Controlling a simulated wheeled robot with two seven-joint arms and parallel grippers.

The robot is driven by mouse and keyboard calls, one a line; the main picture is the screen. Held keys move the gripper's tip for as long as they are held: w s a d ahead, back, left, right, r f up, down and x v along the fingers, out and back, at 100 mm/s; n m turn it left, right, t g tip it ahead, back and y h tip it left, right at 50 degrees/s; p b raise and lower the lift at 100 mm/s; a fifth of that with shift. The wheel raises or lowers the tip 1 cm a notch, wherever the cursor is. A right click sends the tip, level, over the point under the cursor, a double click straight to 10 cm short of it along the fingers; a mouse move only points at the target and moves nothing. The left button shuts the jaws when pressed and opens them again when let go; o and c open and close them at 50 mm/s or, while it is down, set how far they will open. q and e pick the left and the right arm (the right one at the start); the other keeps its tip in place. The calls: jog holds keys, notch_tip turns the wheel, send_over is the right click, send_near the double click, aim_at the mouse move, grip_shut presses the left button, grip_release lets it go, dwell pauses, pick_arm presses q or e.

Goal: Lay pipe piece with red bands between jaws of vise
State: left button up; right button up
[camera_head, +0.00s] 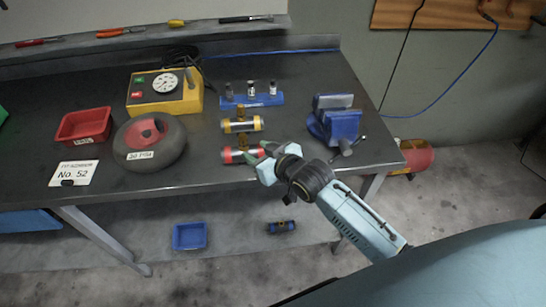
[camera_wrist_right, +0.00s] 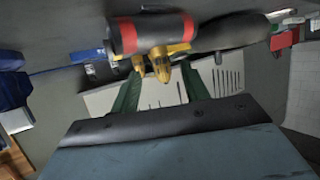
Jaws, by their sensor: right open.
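The pipe piece with red bands (camera_head: 234,155) lies on the dark workbench near its front edge. A brass stub stands on its middle. In the right wrist view the pipe piece (camera_wrist_right: 150,34) is across the top, its brass stub pointing towards the space between the green fingers. My right gripper (camera_head: 258,156) is open beside the right end of this pipe, with its fingers close to it; contact cannot be told. The blue vise (camera_head: 342,126) stands at the bench's right end, its jaws partly seen from above. My left gripper is not in view.
A yellow-banded pipe (camera_head: 240,125) lies just behind, and a blue rack with small bottles (camera_head: 252,100) farther back. A blue-banded pipe (camera_head: 281,227) and blue tray (camera_head: 190,236) are below.

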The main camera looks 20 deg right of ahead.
jog(key=v, duration=0.7)
jog(key=shift+s, duration=0.15)
jog(key=s+d+f+g+h, duration=0.15)
jog(key=s+f, duration=0.25)
jog(key=f, duration=0.6)
jog(key=s+d+f+m+g, duration=0.15)
jog(key=s+f, duration=0.35)
jog(key=f, duration=0.5)
jog(key=s+f+n+g+h, duration=0.15)
jog(key=s+f, duration=0.25)
jog(key=f, duration=0.7)
jog(key=s+d+f+g, duration=0.1)
jog(key=s+f, duration=0.3)
jog(key=s, duration=0.5)
jog(key=s+d+f+g, duration=0.1)
jog(key=s+f+g, duration=0.3)
jog(key=s, duration=0.5)
jog(key=s+d+f+m+g+h, duration=0.1)
jog(key=s+f+g, duration=0.1)
jog(key=s+f, duration=0.3)
jog(key=s, duration=0.3)
jog(key=shift+s+f, duration=0.35)
jog(key=shift+s, duration=0.05)
jog(key=shift+d+g, duration=0.1)
jog(key=shift+g, duration=0.15)
